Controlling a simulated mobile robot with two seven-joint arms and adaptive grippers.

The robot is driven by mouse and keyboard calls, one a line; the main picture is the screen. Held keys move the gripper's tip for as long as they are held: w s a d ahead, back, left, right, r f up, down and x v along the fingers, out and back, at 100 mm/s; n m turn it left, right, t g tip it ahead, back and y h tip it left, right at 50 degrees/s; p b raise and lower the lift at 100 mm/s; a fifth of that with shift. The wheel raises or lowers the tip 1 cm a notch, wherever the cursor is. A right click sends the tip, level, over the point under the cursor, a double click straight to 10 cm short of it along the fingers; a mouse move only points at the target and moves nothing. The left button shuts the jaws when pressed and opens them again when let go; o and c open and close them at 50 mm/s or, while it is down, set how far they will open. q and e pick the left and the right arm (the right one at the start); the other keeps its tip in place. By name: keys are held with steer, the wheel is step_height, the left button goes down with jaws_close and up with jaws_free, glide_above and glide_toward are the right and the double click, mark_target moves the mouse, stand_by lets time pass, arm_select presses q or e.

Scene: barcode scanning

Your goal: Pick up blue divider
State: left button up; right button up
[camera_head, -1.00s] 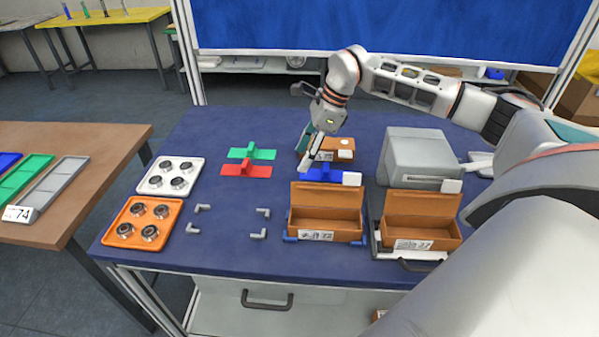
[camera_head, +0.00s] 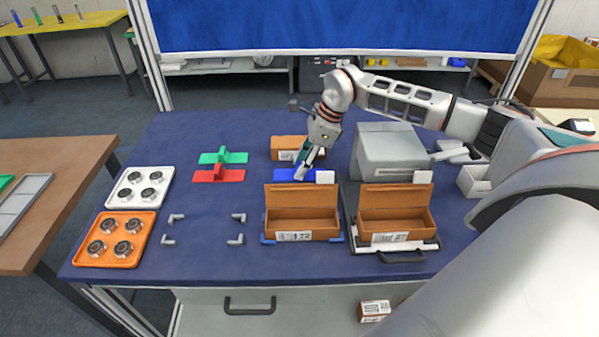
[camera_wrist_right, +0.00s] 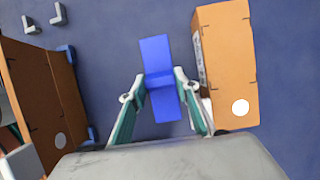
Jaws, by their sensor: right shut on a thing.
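The blue divider (camera_head: 284,175) is a flat blue strip with a raised middle ridge. It appears to rest on the blue tabletop, behind the left open brown box. In the right wrist view the divider (camera_wrist_right: 155,52) lies lengthwise between the fingers. My right gripper (camera_head: 301,172) points down at it in the head view. In the right wrist view its two fingertips (camera_wrist_right: 160,79) are shut on the divider's ridge, one on each side. Any small gap under the divider cannot be told. My left gripper is not in view.
A closed brown box (camera_head: 284,143) lies close behind the divider; the open brown box (camera_head: 301,196) stands in front. Green (camera_head: 209,158) and red (camera_head: 232,175) dividers lie left. A grey machine (camera_head: 388,155) stands right. White (camera_head: 123,204) and orange (camera_head: 83,250) trays hold round parts.

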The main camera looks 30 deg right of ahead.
step_height(320, 180, up, 20)
stand_by(0.7)
stand_by(0.5)
